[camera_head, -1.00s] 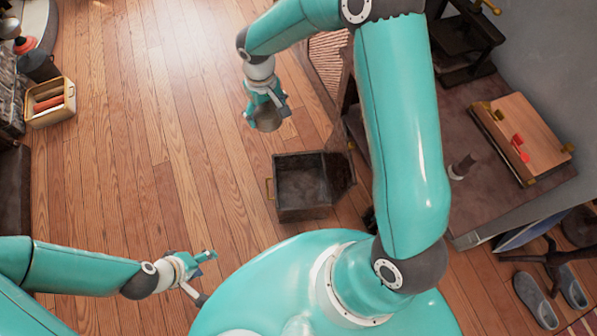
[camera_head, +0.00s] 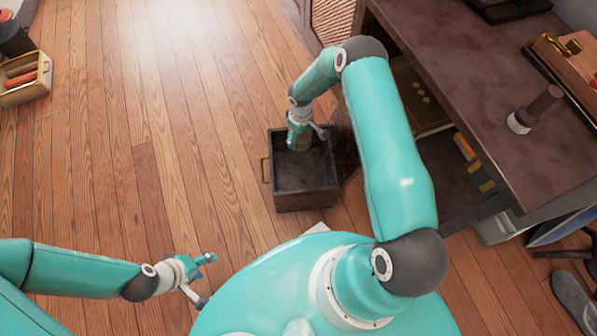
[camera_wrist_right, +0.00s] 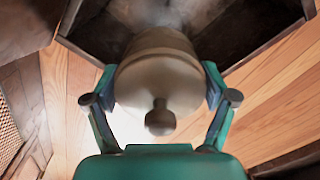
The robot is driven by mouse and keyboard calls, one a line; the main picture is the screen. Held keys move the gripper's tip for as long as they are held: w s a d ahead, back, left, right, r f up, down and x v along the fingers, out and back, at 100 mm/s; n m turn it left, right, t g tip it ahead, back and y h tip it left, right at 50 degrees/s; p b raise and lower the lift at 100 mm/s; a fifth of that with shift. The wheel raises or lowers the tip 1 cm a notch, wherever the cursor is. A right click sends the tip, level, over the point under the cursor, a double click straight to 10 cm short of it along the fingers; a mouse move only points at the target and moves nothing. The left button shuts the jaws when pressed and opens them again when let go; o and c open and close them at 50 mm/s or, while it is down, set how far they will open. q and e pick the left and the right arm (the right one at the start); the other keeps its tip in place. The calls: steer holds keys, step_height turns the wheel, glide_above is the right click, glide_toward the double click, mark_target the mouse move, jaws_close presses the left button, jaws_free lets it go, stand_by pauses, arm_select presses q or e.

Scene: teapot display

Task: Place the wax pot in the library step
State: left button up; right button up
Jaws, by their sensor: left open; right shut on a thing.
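The wax pot (camera_wrist_right: 158,75), a dull grey-beige lidded pot with a round knob, is between the fingers of my right gripper (camera_head: 304,130), which is shut on it. In the head view the pot (camera_head: 300,144) is mostly hidden by the gripper and appears at the far end of the library step's opening. The library step (camera_head: 306,201) is a dark open box with a brass handle on its left side. I cannot tell whether the pot touches its floor. My left gripper (camera_head: 203,280) is open and empty above the floor at lower left.
A dark table (camera_head: 490,110) stands at right, with a dark cylinder with a pale base (camera_head: 533,109) on it. A wooden crate with red rolls (camera_head: 25,80) is at far left. A slipper (camera_head: 574,300) lies at lower right. The wooden floor left of the step is clear.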

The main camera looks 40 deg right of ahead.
step_height(320, 180, down, 16)
steer(key=b, duration=0.4)
steer(key=shift+r+b, duration=0.15)
steer(key=shift+b, duration=0.25)
steer(key=shift+f+b, duration=0.9)
steer(key=shift+f, duration=1.2)
steer(key=shift+f, duration=0.15)
steer(key=o, duration=1.4)
steer(key=shift+s, duration=0.1)
